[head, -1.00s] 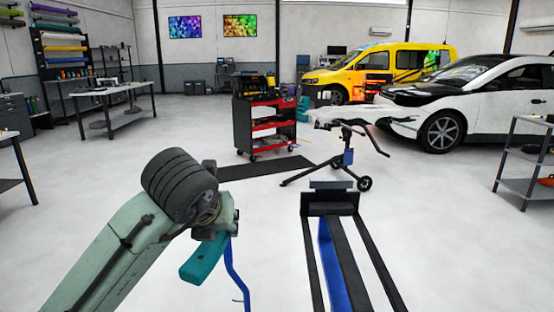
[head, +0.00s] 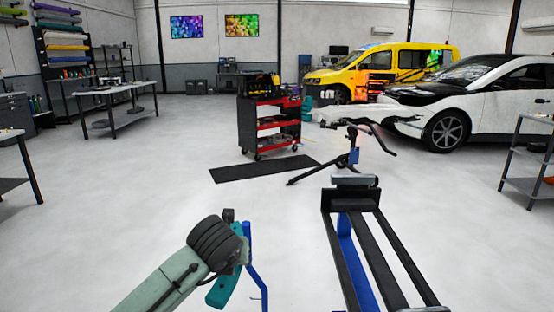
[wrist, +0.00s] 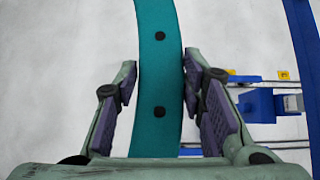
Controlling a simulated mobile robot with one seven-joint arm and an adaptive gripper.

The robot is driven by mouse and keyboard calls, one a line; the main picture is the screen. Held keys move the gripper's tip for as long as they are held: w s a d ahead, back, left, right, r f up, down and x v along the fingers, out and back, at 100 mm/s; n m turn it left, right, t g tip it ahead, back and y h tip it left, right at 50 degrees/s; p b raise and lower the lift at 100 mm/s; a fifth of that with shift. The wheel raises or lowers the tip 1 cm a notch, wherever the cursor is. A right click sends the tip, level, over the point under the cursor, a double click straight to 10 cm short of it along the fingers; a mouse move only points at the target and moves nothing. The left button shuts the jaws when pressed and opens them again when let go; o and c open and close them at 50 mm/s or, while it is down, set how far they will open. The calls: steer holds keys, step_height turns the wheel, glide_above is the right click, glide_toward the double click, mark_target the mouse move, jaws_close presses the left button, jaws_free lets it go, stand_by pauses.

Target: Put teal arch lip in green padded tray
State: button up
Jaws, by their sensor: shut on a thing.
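The teal arch lip (head: 224,288) is a curved teal strip beside the end of my arm in the head view. In the wrist view the lip (wrist: 158,60) runs upright between the pads of my gripper (wrist: 158,85), with two dark round spots on its face. My gripper is shut on it and holds it over the pale floor. My arm's grey-black wrist hides part of the lip in the head view. I cannot make out the green padded tray in either view.
A blue bar (head: 254,265) stands close to the lip's right. Black rails with a blue beam (head: 357,262) lie at the lower right. Ahead are a wheeled stand (head: 352,158), a black mat (head: 265,168) and a red-and-black tool trolley (head: 270,128). Open floor lies left.

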steer(key=d+f+m+h+b, duration=0.1)
steer(key=d+f, duration=0.1)
steer(key=f, duration=0.8)
steer(key=d+f+m+b, duration=0.1)
steer(key=d+f, duration=0.2)
steer(key=f, duration=0.8)
steer(key=s+d+f, duration=0.1)
steer(key=s+f, duration=0.2)
steer(key=f, duration=0.3)
steer(key=s+d+f+n, duration=0.1)
steer(key=s+d+f, duration=0.1)
steer(key=f, duration=0.5)
steer(key=s+d+f+n, duration=0.1)
steer(key=s+d+f, duration=0.1)
steer(key=s+f, duration=0.3)
step_height(320, 180, down, 2)
steer(key=shift+d+f+y, duration=0.1)
steer(key=shift+d+y, duration=0.15)
steer(key=shift+y, duration=0.15)
